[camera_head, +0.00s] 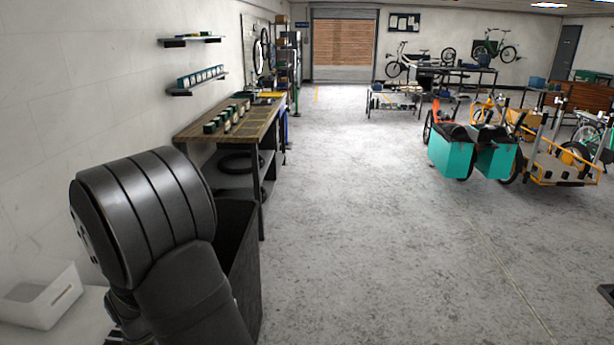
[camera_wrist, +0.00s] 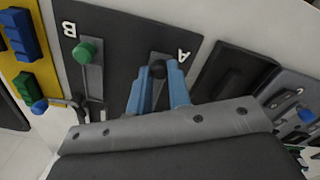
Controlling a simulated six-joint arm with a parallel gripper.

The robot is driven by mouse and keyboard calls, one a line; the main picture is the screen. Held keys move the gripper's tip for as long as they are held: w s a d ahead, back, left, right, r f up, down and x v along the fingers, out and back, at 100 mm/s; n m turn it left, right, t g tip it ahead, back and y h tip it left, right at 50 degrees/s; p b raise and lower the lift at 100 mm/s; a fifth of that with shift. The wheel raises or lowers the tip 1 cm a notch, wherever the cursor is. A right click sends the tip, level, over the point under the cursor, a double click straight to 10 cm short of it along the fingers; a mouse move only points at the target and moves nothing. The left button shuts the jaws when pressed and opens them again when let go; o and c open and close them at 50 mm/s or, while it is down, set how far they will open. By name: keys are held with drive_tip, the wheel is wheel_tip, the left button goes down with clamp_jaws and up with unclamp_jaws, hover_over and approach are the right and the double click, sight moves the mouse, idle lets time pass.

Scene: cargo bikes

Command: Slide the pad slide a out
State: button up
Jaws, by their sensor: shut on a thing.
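In the wrist view, a dark panel (camera_wrist: 128,35) carries two slides, and its letters B and A appear upside down. The fingers hide part of the strip below the knob. Slide B, to the left, has a green knob (camera_wrist: 86,52) on a grey strip and stands clear of the fingers. The head view shows my arm at lower left, but not the panel or the fingertips.
In the wrist view, a yellow board (camera_wrist: 20,82) with blue and green parts lies left of the panel, and a dark tray (camera_wrist: 232,72) lies right. In the head view, a workbench (camera_head: 222,124) stands beyond my arm, and a white bin (camera_head: 42,297) sits lower left. The central floor is clear.

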drive_tip(key=o, duration=0.7)
drive_tip(key=shift+r, duration=3.8)
wheel_tip(320, 180, down, 8)
drive_tip(key=shift+r, duration=0.15)
